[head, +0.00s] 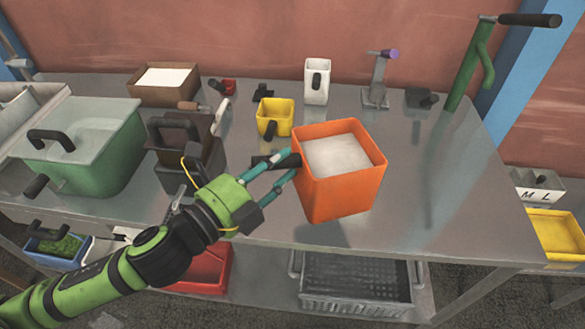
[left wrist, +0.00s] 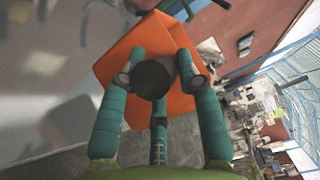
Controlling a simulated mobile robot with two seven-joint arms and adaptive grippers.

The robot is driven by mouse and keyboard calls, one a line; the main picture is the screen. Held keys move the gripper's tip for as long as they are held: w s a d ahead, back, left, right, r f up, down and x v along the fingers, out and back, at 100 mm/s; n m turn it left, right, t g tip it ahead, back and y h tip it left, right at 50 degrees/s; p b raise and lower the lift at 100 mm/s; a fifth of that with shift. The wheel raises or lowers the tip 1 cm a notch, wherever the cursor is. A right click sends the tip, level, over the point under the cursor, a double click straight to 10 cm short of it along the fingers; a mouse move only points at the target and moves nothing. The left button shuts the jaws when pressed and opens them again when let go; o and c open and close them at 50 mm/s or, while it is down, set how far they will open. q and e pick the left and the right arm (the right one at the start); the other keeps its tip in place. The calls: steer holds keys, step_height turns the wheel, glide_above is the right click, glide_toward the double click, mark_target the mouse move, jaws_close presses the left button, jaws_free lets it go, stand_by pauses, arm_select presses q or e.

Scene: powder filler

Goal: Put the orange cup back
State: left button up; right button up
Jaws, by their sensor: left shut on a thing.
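The orange cup (head: 341,187) is a square open container with white powder (head: 338,155) inside. It is in the middle of the head view, near the table's front edge, and looks held above the tabletop, with a shadow below it. My left gripper (head: 287,170) is shut on the cup's black handle, on the cup's left side. In the left wrist view the teal fingers (left wrist: 160,85) close around the round handle end, with the orange cup (left wrist: 124,62) behind it. The cup looks about upright in the head view. My right gripper is not in view.
The metal table (head: 440,190) is bare to the right of the cup. A small yellow cup (head: 275,112) and a white cup (head: 317,80) stand behind. A green bin (head: 95,150) and dark containers (head: 185,140) stand left.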

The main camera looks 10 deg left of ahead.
arm_select(q)
steer(key=f+b, duration=0.1)
steer(key=w+a+f+b, duration=0.1)
steer(key=b, duration=0.1)
steer(key=shift+w+a, duration=0.15)
steer(key=shift+w, duration=0.1)
steer(key=w+a+f+b, duration=0.3)
steer(key=w+f, duration=0.5)
steer(key=shift+f, duration=0.15)
steer(key=o, duration=1.1)
steer(key=shift+o, duration=0.2)
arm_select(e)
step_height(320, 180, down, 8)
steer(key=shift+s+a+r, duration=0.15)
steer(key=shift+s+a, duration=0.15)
